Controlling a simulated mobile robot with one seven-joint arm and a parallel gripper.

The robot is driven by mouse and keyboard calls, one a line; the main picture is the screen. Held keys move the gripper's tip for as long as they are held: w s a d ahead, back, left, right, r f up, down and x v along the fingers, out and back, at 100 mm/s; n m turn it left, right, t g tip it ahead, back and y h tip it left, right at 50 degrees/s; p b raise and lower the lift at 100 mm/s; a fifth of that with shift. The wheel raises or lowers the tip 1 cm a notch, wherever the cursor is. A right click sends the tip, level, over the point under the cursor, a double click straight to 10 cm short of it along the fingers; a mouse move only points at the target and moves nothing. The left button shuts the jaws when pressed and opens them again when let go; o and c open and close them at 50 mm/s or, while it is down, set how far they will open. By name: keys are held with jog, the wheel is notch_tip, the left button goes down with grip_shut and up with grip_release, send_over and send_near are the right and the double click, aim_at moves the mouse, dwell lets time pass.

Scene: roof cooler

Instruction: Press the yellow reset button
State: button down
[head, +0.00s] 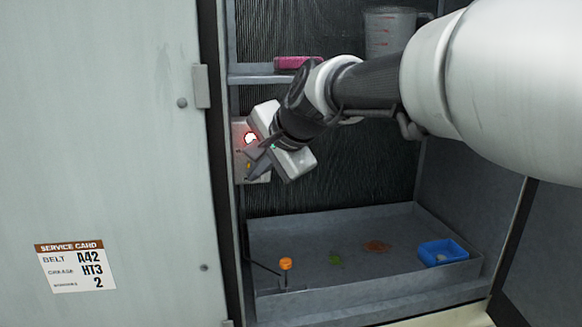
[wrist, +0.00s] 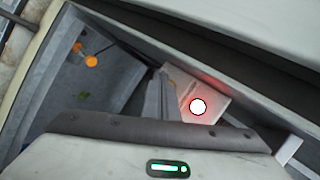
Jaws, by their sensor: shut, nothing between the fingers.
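A pale control box (head: 239,134) is on the left inner wall of the open cabinet. A red-glowing lamp (head: 250,138) lights its upper part. A small yellow spot, which looks like the yellow reset button (head: 248,166), shows low on the box, close to my fingertips. My gripper (head: 254,167) is shut and empty, in front of the lower part of the box; I cannot tell whether it touches the box.
Below is a grey tray (head: 350,285) with an orange-capped item (head: 286,264), green and brown patches, and a blue container (head: 443,252). A shelf above holds a pink item (head: 297,62) and a clear jug (head: 390,32). A door with a service card (head: 75,267) stands left.

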jog(key=shift+w, duration=0.15)
jog(key=shift+w+a, duration=0.1)
jog(key=shift+w, duration=0.15)
jog(key=shift+w+a+p, duration=0.1)
jog(key=shift+w+p, duration=0.3)
jog(key=shift+w, duration=0.05)
dwell(0.8)
jog(key=shift+s, duration=0.15)
jog(key=shift+s+d+b, duration=0.2)
jog(key=shift+s+b, duration=0.15)
jog(key=shift+s, duration=0.35)
jog(key=s, duration=0.2)
jog(key=s+d+b, duration=0.1)
jog(key=s, duration=0.2)
jog(key=shift+d+b, duration=0.15)
jog(key=shift+b, duration=0.15)
